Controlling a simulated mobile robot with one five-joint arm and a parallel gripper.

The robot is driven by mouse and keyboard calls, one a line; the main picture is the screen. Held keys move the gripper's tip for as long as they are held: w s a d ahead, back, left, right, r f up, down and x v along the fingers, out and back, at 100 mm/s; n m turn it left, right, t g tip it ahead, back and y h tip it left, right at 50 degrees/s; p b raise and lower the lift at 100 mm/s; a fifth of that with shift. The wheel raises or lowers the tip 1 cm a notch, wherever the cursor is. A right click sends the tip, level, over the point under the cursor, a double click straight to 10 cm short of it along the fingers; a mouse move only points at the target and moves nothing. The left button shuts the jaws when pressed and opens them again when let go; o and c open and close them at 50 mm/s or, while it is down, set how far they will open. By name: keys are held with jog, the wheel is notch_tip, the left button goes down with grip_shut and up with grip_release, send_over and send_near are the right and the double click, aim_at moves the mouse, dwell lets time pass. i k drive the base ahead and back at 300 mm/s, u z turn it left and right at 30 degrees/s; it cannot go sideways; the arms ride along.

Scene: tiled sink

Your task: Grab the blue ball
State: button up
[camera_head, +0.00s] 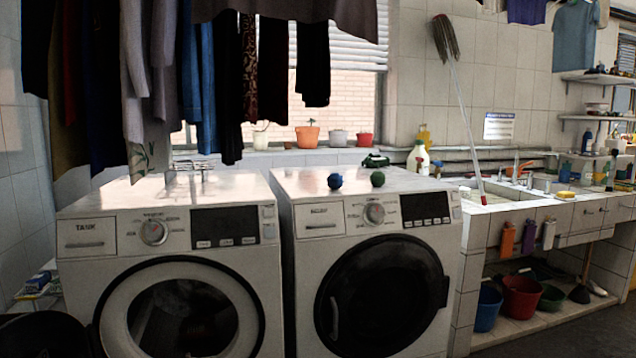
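A small blue ball (335,181) rests on the top of the right washing machine (300,186), near its front edge and left of the middle. A dark green ball (378,179) of like size sits a little to its right, with a gap between them. Nothing covers the blue ball in this view. My gripper is not in view.
The left washing machine (120,198) stands beside the right one. Clothes (205,80) hang above it. A dark green object (375,160) and a white bottle (418,158) are behind the balls. A tiled sink counter (500,208) holds a leaning mop (460,90).

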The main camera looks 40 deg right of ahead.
aim_at(335, 181)
jog(key=u, duration=2.7)
jog(key=k, duration=1.8)
jog(key=z, duration=1.15)
jog(key=i, duration=1)
